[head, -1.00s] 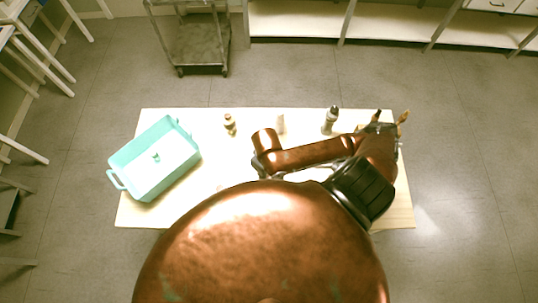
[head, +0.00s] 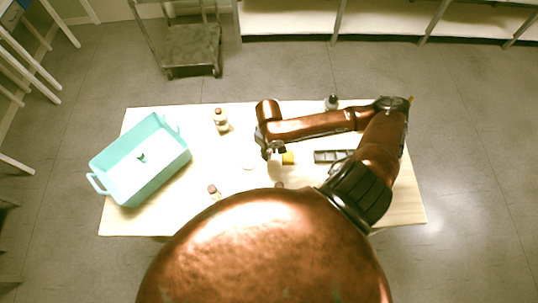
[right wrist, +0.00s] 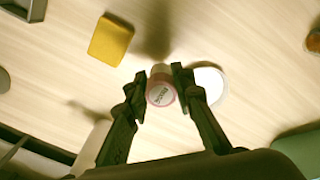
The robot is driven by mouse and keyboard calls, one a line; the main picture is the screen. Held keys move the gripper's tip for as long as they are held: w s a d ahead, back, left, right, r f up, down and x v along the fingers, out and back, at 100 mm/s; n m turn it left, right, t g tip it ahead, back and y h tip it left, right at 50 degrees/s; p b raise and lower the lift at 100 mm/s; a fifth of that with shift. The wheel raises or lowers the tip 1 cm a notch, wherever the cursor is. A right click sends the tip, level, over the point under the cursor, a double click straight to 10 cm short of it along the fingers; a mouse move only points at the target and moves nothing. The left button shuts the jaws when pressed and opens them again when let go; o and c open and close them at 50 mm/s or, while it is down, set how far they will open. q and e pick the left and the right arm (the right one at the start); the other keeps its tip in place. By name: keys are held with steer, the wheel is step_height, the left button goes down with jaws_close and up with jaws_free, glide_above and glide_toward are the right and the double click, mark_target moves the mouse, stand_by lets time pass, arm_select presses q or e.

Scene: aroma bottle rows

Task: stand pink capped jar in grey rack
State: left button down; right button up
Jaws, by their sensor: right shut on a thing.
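My right gripper (head: 268,154) hangs low over the middle of the table at the end of the right arm. In the right wrist view its fingers (right wrist: 162,82) are shut on a small jar with a pale pink cap (right wrist: 161,94), seen from above. The jar is mostly hidden in the head view. The dark grey rack (head: 333,156) lies on the table to the right of the gripper, in front of my right forearm. A grey edge at the top left corner of the right wrist view (right wrist: 22,10) looks like this rack. My left gripper is not in view.
A yellow block (head: 288,158) lies between gripper and rack. A white disc (head: 248,166) lies just left of the gripper. Bottles stand at the back left (head: 221,121), front left (head: 213,190) and back right (head: 332,102). A teal basket (head: 107,190) fills the table's left end.

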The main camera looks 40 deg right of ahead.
steer(key=f, duration=0.4)
steer(key=shift+w+d, duration=0.2)
steer(key=shift+d, duration=0.05)
steer(key=shift+r, duration=0.1)
steer(key=o, duration=0.9)
steer(key=shift+o, duration=0.2)
